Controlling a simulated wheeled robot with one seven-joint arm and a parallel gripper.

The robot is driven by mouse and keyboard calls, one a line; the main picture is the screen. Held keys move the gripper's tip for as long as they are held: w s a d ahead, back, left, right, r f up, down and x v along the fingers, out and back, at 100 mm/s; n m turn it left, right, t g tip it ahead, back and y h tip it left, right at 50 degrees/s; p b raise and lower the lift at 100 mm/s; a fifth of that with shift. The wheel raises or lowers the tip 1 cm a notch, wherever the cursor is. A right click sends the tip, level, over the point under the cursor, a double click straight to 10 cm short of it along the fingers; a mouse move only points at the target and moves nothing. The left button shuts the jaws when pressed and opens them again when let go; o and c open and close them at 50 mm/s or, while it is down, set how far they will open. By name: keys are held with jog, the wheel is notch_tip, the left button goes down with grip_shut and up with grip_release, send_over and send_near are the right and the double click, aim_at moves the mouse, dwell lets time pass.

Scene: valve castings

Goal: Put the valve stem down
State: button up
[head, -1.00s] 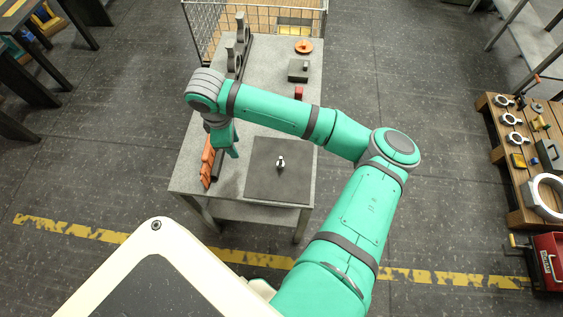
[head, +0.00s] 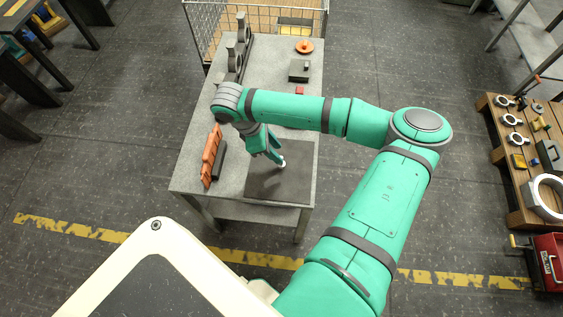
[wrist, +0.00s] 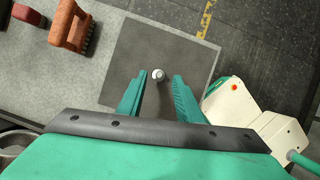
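The valve stem, a small pale metal piece, stands on the dark square pad (head: 290,187) on the table. In the head view its light top (head: 282,166) shows right at the fingertips of my gripper (head: 277,161). In the wrist view the stem (wrist: 158,75) is seen nearly end-on, between and slightly beyond the two green fingertips. My gripper (wrist: 159,77) is open, with a gap visible on both sides of the stem. The stem's lower part is hard to make out.
An orange-brown brush (head: 210,157) lies left of the pad; it also shows in the wrist view (wrist: 71,27). A rack with upright grey castings (head: 237,57), a dark block (head: 299,70) and an orange disc (head: 304,46) stand toward the back. A wire cage (head: 200,25) is behind.

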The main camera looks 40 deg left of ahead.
jog(key=shift+a+x, duration=0.2)
jog(key=shift+x, duration=1.95)
jog(key=shift+s+f, duration=0.15)
grip_shut()
